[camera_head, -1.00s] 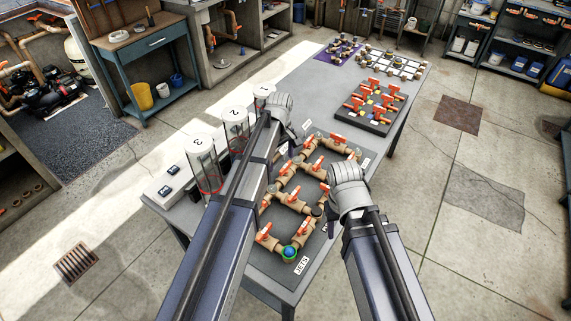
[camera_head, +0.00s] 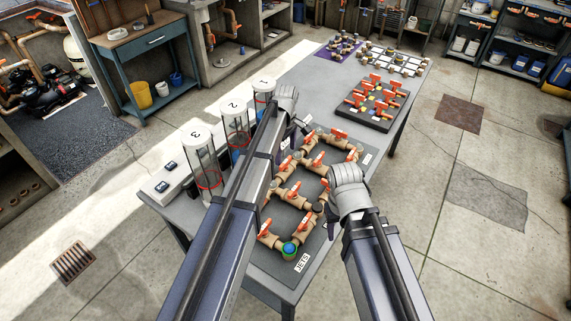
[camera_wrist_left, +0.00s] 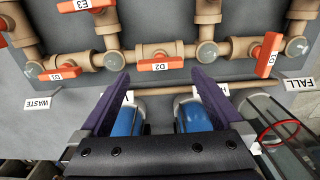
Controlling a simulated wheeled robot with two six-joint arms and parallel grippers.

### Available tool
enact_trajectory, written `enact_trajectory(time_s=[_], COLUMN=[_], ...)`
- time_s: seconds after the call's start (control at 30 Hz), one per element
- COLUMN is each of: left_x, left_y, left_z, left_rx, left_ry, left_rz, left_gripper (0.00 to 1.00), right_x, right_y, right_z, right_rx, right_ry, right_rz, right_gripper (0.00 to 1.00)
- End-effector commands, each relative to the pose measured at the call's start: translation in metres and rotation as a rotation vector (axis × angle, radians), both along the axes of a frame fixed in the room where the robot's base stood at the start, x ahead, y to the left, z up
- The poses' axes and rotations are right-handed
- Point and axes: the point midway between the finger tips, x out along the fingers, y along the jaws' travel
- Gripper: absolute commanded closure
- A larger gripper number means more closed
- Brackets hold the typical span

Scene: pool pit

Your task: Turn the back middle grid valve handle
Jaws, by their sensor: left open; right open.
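The valve grid of tan pipes with orange handles lies on a dark board (camera_head: 318,250) on the table. In the left wrist view, a row of three handles faces my left gripper (camera_wrist_left: 161,76). The middle handle, labelled D2 (camera_wrist_left: 160,63), lies along its pipe, just beyond the gap between the open, empty purple fingers. D1 (camera_wrist_left: 58,73) is left of it; a tilted handle (camera_wrist_left: 268,55) is at right. My left gripper also shows in the head view (camera_head: 304,127), above the board's far-left part. My right gripper (camera_head: 347,190) is over the board's right side, its fingers mostly hidden.
Clear cylinders numbered 1, 2 (camera_head: 233,108) and 3 (camera_head: 197,137) stand along the table's left side, close to my left arm. Another valve board (camera_head: 385,122) lies farther back. Bare grey table (camera_head: 318,80) is beyond the grid.

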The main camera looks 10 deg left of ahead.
Motion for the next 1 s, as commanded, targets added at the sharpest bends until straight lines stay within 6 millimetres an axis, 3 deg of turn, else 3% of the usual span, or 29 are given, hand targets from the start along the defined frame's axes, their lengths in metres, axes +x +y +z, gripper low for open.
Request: enact_trajectory(time_s=[0.03,0.3,0.67,1.0], left_x=[0.000,0.000,0.000,0.000], left_y=[0.000,0.000,0.000,0.000], left_z=[-0.014,-0.042,-0.044,-0.044], left_rx=[0.000,0.000,0.000,0.000], left_ry=[0.000,0.000,0.000,0.000], left_rz=[0.000,0.000,0.000,0.000], left_gripper=[0.00,0.00,0.00,0.37], right_x=[0.000,0.000,0.000,0.000], right_y=[0.000,0.000,0.000,0.000], right_z=[-0.014,-0.042,-0.044,-0.044], right_rx=[0.000,0.000,0.000,0.000], right_ry=[0.000,0.000,0.000,0.000], right_rz=[0.000,-0.001,-0.001,-0.001], right_gripper=[0.50,0.50,0.50,0.50])
